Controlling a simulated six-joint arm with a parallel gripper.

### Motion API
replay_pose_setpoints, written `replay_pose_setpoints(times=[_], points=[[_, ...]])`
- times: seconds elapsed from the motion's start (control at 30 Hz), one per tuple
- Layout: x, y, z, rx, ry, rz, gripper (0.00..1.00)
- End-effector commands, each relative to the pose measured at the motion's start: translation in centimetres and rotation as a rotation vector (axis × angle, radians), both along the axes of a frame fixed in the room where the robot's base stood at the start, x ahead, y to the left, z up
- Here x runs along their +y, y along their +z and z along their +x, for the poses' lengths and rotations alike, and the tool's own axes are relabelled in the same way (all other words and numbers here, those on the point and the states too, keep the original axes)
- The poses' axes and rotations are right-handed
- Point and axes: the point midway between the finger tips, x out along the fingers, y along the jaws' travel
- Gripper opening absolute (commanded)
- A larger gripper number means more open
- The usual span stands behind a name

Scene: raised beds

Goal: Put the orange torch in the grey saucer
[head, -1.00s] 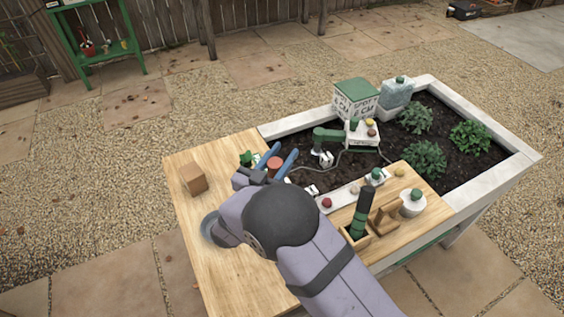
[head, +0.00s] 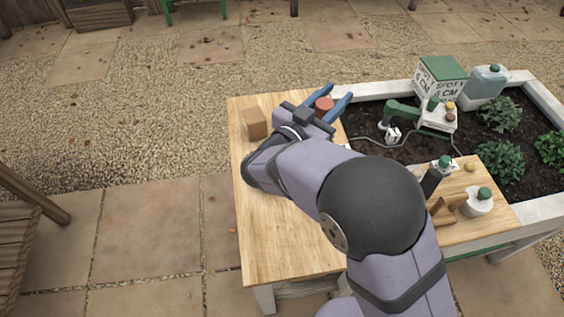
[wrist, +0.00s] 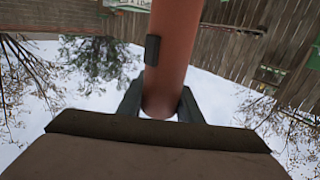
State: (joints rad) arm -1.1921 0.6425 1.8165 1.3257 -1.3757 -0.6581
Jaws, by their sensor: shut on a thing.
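A wooden block (head: 255,123) stands left of my gripper. The front-left tabletop (head: 285,235) is clear. A white pot (head: 479,201) stands at right.

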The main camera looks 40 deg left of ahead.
Motion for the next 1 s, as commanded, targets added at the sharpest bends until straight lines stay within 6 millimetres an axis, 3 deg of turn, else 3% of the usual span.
replay_pose_setpoints(times=[0.2,0.33,0.6,0.83,1.0], points=[[4.8,1.2,-5.7,-0.004,0.164,0.008,0.0],[7.3,2.6,-8.3,-0.003,0.293,0.004,0.0],[10.5,1.3,-9.5,-0.001,0.45,-0.001,0.0],[10.8,0.4,-9.6,-0.001,0.461,-0.002,0.0],[10.8,-2.2,-9.6,0.0,0.461,-0.005,0.0]])
